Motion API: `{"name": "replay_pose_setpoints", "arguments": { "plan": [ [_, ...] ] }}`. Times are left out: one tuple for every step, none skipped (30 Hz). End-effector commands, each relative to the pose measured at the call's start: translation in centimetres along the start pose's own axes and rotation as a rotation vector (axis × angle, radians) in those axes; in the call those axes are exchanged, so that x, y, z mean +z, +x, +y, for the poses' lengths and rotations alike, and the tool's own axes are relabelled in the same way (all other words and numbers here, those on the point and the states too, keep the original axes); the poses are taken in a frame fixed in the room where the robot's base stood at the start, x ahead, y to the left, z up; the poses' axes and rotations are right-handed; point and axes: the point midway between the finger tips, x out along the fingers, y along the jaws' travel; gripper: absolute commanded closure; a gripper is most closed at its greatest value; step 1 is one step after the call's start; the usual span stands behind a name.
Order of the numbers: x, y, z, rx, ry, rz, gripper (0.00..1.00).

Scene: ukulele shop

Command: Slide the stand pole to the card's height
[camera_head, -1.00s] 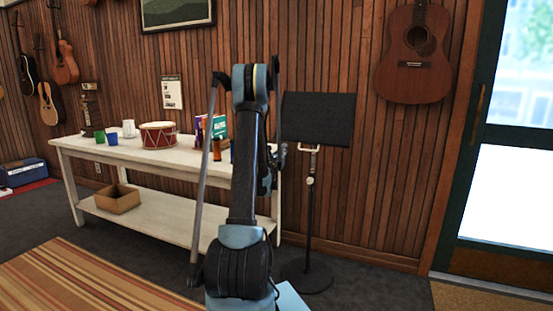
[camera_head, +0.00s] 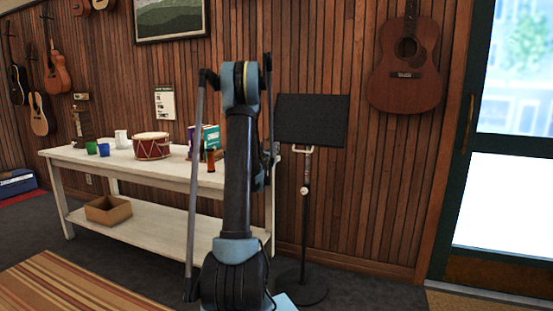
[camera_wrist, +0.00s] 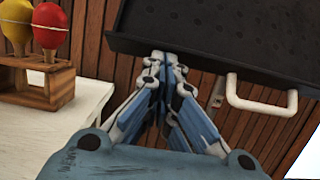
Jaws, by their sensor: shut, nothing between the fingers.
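The music stand has a black desk (camera_head: 312,121), a white U-shaped handle (camera_wrist: 262,105) under it, a thin pole (camera_head: 305,230) with a pale knob, and a round base (camera_head: 300,288). A white printed card (camera_head: 165,102) hangs on the wall left of it. In the wrist view my gripper (camera_wrist: 166,62) is shut and empty, its fingertips at the desk's lower lip, left of the handle. They look close to or against the lip; contact is unclear. In the head view my arm hides the gripper.
A white table (camera_head: 130,165) with a drum (camera_head: 152,146), cups and books stands left of the stand. A wooden holder (camera_wrist: 40,82) with red and yellow maracas is near my gripper. A guitar (camera_head: 405,65) hangs to the right, beside the door (camera_head: 510,140).

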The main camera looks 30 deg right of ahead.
Motion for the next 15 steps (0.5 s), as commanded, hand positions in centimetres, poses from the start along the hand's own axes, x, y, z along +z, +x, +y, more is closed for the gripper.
{"name": "replay_pose_setpoints", "arguments": {
  "plan": [
    [0.9,0.2,0.0,0.000,0.000,0.000,1.00],
    [1.4,0.3,0.0,0.000,0.000,0.000,1.00],
    [2.0,0.5,0.0,0.000,0.000,0.000,1.00],
    [2.5,0.6,0.0,0.001,0.000,0.000,1.00],
    [3.0,0.8,0.0,0.001,0.000,0.000,1.00],
    [3.5,0.9,0.0,0.000,0.000,0.000,1.00],
    [3.9,1.0,0.0,0.001,0.000,0.000,1.00],
    [4.3,1.1,0.0,0.001,0.000,0.000,1.00],
    [4.7,1.2,0.0,0.001,0.000,0.000,1.00],
    [4.9,1.3,0.0,0.000,0.000,0.000,1.00],
    [5.1,1.3,0.0,0.001,0.000,0.000,1.00],
    [5.3,1.4,0.0,0.000,0.000,0.000,1.00],
    [5.4,1.4,0.0,0.000,0.000,0.000,1.00],
    [5.5,1.4,0.0,0.000,0.000,0.000,1.00],
    [5.5,1.4,0.0,0.000,0.000,0.000,1.00]
  ]
}}
